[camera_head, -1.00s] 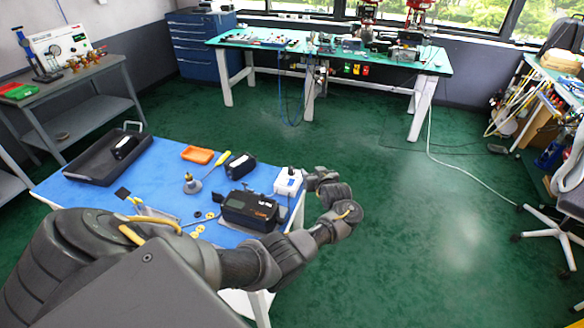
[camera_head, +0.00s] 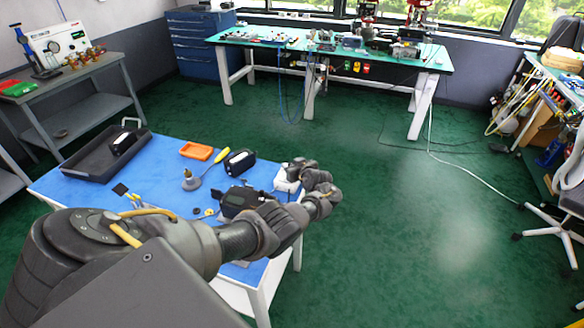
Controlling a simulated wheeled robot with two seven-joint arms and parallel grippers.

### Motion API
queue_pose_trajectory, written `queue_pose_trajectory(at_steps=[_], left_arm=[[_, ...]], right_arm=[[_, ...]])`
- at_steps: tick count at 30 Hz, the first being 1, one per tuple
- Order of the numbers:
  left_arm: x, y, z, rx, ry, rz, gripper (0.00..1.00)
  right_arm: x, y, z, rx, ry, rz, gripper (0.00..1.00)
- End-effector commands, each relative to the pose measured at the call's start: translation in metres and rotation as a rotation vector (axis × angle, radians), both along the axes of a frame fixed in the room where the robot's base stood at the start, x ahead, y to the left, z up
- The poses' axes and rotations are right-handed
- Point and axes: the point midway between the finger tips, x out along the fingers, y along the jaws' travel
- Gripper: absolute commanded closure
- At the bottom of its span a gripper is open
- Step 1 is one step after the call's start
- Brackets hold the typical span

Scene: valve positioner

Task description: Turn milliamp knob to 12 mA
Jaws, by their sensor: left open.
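My left arm comes in from the left and reaches across the blue-topped table (camera_head: 170,192). My left gripper (camera_head: 291,170) is open at the table's right edge, over a small white box (camera_head: 282,185). The gripper hides much of this box, and I cannot tell whether they touch. The milliamp knob and its scale cannot be made out. A black positioner-like box (camera_head: 234,199) stands to the left of the white box, partly behind my arm. My right gripper is not in view.
A yellow-handled screwdriver (camera_head: 221,155), an orange tray (camera_head: 196,151), a black block (camera_head: 239,162) and a metal fitting on a round base (camera_head: 191,181) are on the table. A dark tray (camera_head: 88,160) is at far left. Open green floor lies to the right.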

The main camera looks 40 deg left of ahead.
Motion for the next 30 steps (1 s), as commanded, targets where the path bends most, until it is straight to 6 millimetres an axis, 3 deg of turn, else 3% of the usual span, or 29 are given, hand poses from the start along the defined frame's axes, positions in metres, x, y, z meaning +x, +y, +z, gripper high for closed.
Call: queue_pose_trajectory(at_steps=[5,14,24,30], left_arm=[[0.0042,0.0104,-0.0049,0.001,0.001,0.001,0.54],[0.0049,0.0112,-0.005,0.0,0.001,0.0,0.54],[0.0049,0.0107,-0.0051,-0.001,0.001,-0.001,0.98],[0.0045,0.0108,-0.0042,-0.002,0.001,-0.015,0.98]], right_arm=[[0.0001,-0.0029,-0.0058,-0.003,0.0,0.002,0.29],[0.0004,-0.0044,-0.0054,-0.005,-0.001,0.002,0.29],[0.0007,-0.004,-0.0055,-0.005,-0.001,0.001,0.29],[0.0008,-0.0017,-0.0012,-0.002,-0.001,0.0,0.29]])
